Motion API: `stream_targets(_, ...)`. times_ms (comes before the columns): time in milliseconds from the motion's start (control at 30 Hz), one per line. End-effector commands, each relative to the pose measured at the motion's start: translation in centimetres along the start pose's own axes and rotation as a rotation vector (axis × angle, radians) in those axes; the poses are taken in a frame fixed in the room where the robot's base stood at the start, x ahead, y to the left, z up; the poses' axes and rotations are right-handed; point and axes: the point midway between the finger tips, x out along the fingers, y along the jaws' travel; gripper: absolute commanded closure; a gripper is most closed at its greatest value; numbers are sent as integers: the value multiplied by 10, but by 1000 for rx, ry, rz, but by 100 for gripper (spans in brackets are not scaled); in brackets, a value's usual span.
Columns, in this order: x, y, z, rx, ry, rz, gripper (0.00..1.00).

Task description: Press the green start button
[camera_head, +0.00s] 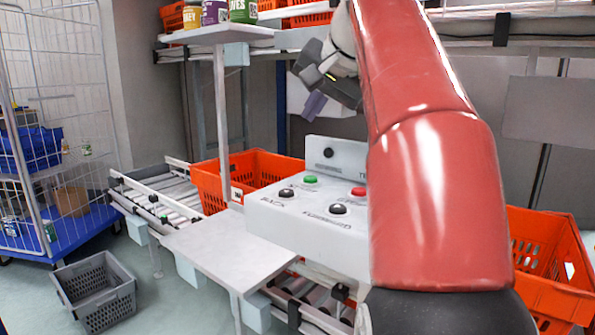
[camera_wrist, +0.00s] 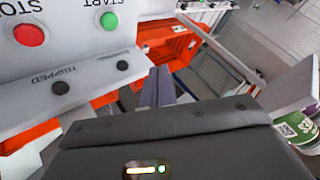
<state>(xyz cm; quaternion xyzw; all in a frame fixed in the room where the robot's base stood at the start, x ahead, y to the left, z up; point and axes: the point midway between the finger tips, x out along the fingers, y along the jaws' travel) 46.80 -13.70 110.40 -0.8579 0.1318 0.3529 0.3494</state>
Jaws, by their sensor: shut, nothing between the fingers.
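The green start button (camera_head: 310,180) sits on the sloped top of a white control box (camera_head: 300,232), beside the red stop button (camera_head: 358,191). In the wrist view the green button (camera_wrist: 109,21) is at the top, under the upside-down word START, with the red button (camera_wrist: 29,32) to its left. My gripper (camera_head: 313,106) is above and behind the box, apart from the button. In the wrist view its fingers (camera_wrist: 158,86) are together and empty, below and to the right of the green button. My red arm hides the right part of the box.
Black buttons (camera_head: 338,209) share the panel. An orange tote (camera_head: 209,183) is on the roller conveyor (camera_head: 165,190) behind the box. A shelf (camera_head: 215,34) with cans stands above. A grey crate (camera_head: 97,290) and a wire cage trolley (camera_head: 45,110) are at left.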

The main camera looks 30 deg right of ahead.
Motion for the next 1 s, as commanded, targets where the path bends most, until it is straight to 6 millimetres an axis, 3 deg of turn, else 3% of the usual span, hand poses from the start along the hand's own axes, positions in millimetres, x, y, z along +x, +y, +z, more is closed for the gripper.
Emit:
stream_targets(467,6,4,4,1,-2,0,100)
stream_targets(1000,56,41,41,0,-1,0,100)
